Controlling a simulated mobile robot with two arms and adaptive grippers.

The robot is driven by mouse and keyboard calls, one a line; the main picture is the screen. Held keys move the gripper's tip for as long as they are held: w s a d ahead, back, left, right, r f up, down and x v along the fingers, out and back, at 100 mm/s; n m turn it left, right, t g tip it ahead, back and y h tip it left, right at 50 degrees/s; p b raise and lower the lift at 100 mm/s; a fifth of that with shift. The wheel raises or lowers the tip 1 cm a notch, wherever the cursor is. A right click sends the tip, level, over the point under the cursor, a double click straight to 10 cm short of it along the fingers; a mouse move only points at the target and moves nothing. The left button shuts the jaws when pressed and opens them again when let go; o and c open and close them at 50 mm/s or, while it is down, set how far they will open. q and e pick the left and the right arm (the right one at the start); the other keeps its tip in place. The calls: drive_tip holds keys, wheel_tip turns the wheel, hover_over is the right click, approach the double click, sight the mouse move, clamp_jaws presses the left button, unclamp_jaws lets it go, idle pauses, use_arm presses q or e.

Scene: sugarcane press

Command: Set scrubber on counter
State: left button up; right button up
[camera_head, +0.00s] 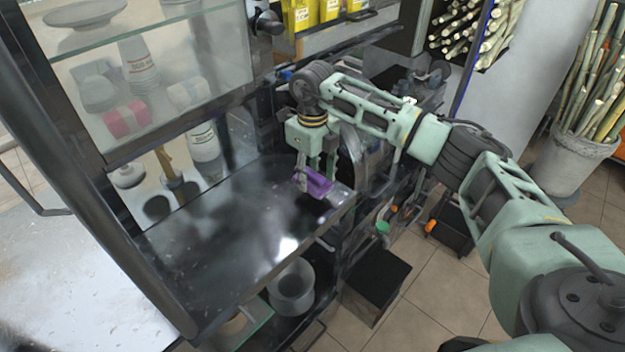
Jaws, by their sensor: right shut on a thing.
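A purple scrubber (315,183) is at the right end of the dark metal counter (215,235), close to its front edge. My right gripper (316,168) reaches in from the right, points down and is shut on the scrubber. The scrubber is at or just above the counter surface; I cannot tell whether it touches. The fingertips are small and partly merge with the scrubber. My left gripper is not in view.
A glass panel with cups and jars behind it stands along the counter's back. A dark post (95,170) rises at the left. A round pot (291,287) sits on the shelf below. The counter's middle is clear. A bucket of cane (570,160) stands far right.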

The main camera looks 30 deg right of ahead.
sight(313, 183)
wheel_tip(313, 183, down, 2)
drive_tip(key=shift+s+f+p, duration=0.1)
drive_tip(key=shift+f+p, duration=0.1)
drive_tip(key=shift+p, duration=0.35)
drive_tip(key=shift+f, duration=0.35)
drive_tip(key=shift+d+f, duration=0.1)
drive_tip(key=shift+f, duration=0.15)
drive_tip(key=o, duration=1)
